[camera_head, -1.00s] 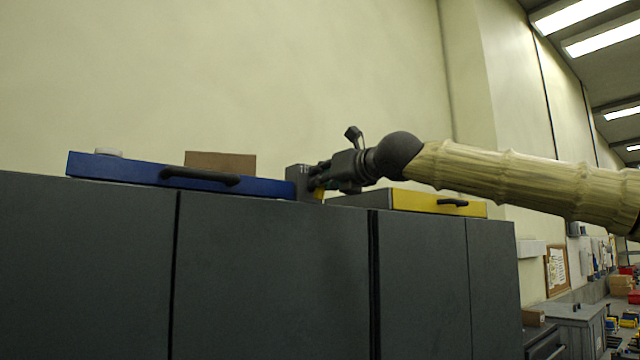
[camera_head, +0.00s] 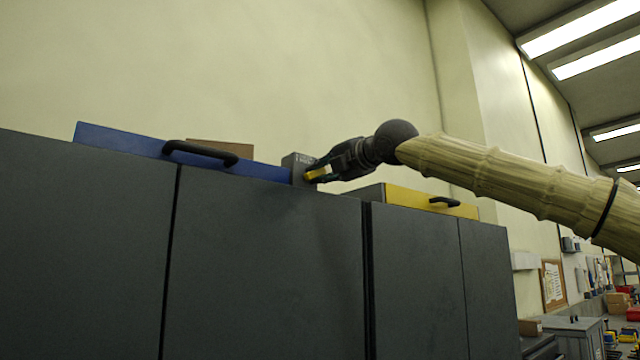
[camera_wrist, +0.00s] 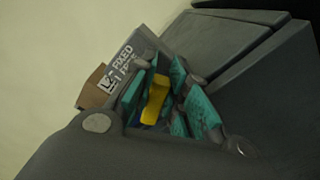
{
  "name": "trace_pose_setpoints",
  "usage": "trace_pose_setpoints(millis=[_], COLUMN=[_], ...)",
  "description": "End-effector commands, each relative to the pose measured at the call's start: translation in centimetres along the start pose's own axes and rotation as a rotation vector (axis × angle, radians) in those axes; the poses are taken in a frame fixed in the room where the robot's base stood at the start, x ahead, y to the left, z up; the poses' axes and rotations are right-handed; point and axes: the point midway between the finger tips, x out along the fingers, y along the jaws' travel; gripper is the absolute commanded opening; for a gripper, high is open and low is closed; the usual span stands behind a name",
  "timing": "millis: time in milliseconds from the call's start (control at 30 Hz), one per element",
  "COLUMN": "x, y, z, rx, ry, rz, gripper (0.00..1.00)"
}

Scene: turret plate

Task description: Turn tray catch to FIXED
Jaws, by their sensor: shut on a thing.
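The tray catch is a grey block (camera_head: 298,168) on top of the dark cabinet, between the blue tray (camera_head: 120,142) and the yellow tray (camera_head: 410,200). Its yellow lever (camera_head: 317,173) sticks out toward my gripper (camera_head: 325,172). In the wrist view, the yellow lever (camera_wrist: 155,100) lies between the teal pads of my gripper (camera_wrist: 160,98), which is shut on it. A label plate (camera_wrist: 125,62) beside the lever reads FIXED, with a second word below it partly hidden. The far side of the lever is hidden by the fingers.
The dark cabinet (camera_head: 265,260) fills the lower part of the head view. A black handle (camera_head: 200,152) stands out from the blue tray. A brown box (camera_head: 222,147) is behind it.

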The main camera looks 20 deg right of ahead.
Motion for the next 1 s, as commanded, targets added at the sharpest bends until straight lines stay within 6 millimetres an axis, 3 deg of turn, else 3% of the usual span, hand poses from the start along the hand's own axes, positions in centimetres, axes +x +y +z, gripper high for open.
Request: trace_pose_setpoints(millis=[33, 500, 1000], x=[0.01, -0.03, 0.0], y=[-0.7, -1.15, -1.09], z=[-0.16, -0.19, -0.18], rx=[0.044, 0.381, 0.478], ry=[-0.002, -0.002, -0.001], rz=[0.0, -0.001, -0.001], gripper=[0.0, 0.0, 0.0])
